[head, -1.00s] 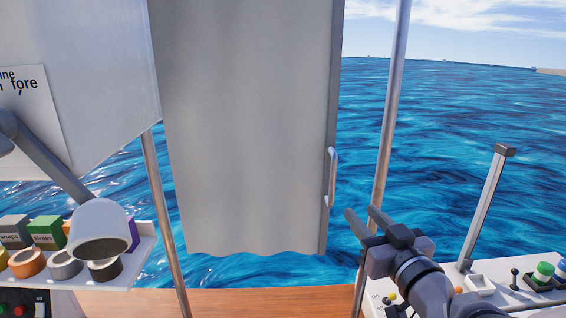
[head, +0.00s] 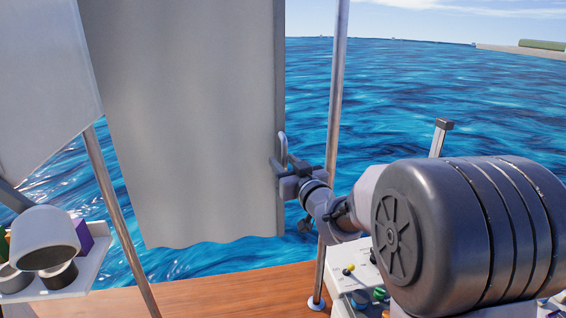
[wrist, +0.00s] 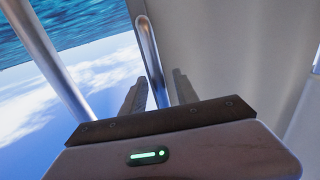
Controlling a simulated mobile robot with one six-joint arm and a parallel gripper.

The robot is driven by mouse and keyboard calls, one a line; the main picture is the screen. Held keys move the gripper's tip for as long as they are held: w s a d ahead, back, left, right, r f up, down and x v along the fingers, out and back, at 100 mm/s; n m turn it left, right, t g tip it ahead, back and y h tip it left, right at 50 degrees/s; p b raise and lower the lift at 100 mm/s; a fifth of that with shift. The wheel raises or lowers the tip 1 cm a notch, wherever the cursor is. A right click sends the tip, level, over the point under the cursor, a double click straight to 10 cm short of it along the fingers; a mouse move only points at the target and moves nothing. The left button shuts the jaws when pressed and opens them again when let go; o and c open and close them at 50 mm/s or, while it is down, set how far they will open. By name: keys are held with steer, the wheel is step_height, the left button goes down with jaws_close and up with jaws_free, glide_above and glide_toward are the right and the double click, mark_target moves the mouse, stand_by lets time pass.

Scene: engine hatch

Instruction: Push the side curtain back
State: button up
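The side curtain (head: 190,120) is a grey sheet hanging at the left of centre in the head view, with a stiff edge strip on its right. A metal bar handle (head: 283,148) sits on that strip. My gripper (head: 281,164) is at the handle's lower part. In the wrist view the handle (wrist: 149,50) runs down between the two fingers of my gripper (wrist: 159,78), which stand apart. Whether either finger touches the handle cannot be told. The curtain (wrist: 235,50) fills the right of the wrist view.
A metal post (head: 334,110) stands just right of the handle. Another post (head: 120,220) is at the left, beside a shelf (head: 95,270) with coloured pots and a white lamp (head: 42,236). A control console (head: 350,268) is partly hidden behind my arm. Wooden deck (head: 220,292) lies below.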

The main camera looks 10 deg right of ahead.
jaws_close()
stand_by(1.4)
